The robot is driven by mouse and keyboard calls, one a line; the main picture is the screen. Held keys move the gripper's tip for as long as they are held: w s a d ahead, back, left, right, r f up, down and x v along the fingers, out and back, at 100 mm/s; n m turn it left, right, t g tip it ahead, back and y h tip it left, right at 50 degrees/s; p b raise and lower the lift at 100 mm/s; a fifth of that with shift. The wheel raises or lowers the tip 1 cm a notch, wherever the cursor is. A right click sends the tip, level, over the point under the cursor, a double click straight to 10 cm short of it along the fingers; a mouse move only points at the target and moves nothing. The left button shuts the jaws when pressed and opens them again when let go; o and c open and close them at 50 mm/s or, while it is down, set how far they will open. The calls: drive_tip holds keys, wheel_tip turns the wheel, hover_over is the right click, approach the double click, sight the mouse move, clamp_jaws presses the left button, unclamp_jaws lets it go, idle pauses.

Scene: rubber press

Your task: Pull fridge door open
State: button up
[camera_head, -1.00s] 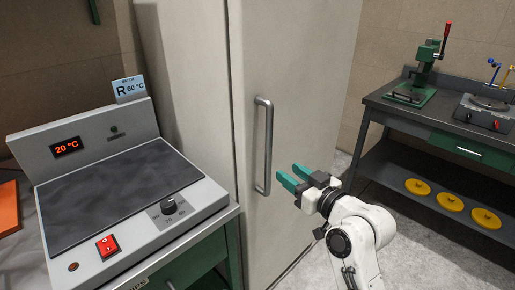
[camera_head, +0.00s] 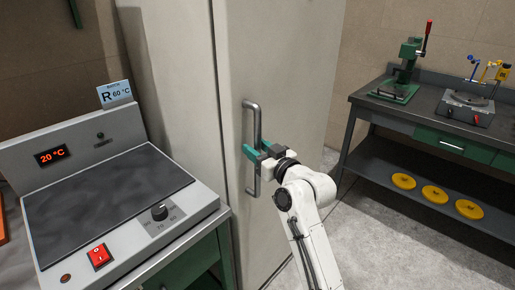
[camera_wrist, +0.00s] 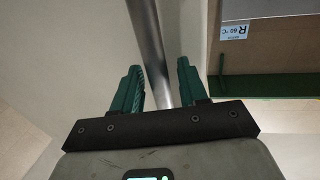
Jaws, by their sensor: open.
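The fridge (camera_head: 290,75) is a tall, pale grey cabinet in the middle of the head view, and its door looks shut. A vertical metal bar handle (camera_head: 257,122) is on the door's left side. My gripper (camera_head: 251,150) is at the handle's middle to lower part, with its green fingers pointing left. In the wrist view the handle (camera_wrist: 148,40) runs between the two spread green fingers (camera_wrist: 158,80). The gripper is open around the bar, with a gap on each side near the tips. The handle's lower part is partly hidden by the gripper.
A hot plate unit (camera_head: 105,205) reading 20 °C stands on a bench left of the fridge, with a "R 60 °C" card (camera_head: 115,94) on top. A green-drawered workbench (camera_head: 440,135) with a hand press (camera_head: 405,75) stands at right. The floor between is clear.

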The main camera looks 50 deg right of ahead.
drive_tip(key=shift+c, duration=0.2)
clamp_jaws()
idle(0.4)
